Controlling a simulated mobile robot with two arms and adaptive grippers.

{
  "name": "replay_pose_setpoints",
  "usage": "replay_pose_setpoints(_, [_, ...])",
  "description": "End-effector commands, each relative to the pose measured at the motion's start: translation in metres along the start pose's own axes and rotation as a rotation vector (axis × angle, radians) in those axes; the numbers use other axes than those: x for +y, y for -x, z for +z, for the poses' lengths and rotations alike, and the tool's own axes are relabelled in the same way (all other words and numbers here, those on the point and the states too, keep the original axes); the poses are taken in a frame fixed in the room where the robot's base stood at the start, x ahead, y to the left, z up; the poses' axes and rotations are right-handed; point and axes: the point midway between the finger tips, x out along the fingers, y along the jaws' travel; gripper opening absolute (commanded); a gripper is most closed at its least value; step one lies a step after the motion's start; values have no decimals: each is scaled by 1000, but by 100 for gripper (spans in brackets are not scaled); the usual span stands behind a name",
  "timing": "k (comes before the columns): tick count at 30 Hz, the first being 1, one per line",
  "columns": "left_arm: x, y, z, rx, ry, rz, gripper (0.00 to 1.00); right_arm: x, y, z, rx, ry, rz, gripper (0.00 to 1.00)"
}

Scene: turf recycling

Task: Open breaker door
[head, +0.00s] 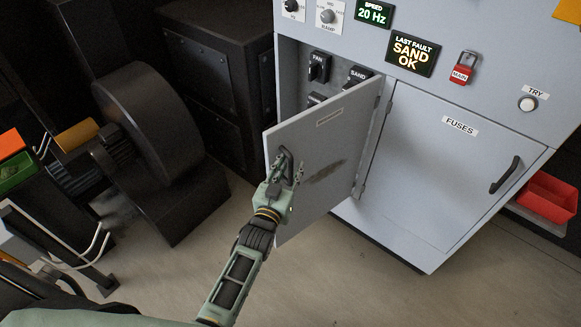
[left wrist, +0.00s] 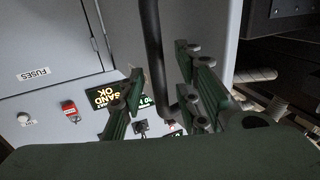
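The breaker door (head: 325,150) is a grey panel on the left side of the grey cabinet. It stands swung open on its right-side hinges, with switches showing in the compartment behind it. Its dark handle (head: 284,158) is near the door's left edge; in the left wrist view the handle (left wrist: 152,45) is a dark bar. My left gripper (head: 287,170) is at this handle. In the left wrist view its fingers (left wrist: 160,70) are apart, on both sides of the bar, with gaps visible. My right gripper is not in view.
The FUSES door (head: 445,165) to the right is closed. A red MAIN lock (head: 464,70) hangs above it. A dark machine with a large round housing (head: 150,120) stands left. A red bin (head: 548,195) is at the right. The floor before the cabinet is clear.

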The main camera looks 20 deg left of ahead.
Motion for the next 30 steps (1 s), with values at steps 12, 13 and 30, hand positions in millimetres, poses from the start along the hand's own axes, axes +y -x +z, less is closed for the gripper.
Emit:
replay_pose_setpoints(12, [1,25,-2,5,0,1,31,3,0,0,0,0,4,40])
replay_pose_setpoints(13, [1,31,-2,4,0,1,31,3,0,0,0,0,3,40])
replay_pose_setpoints(30, [-1,119,0,0,1,-1,31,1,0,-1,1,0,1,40])
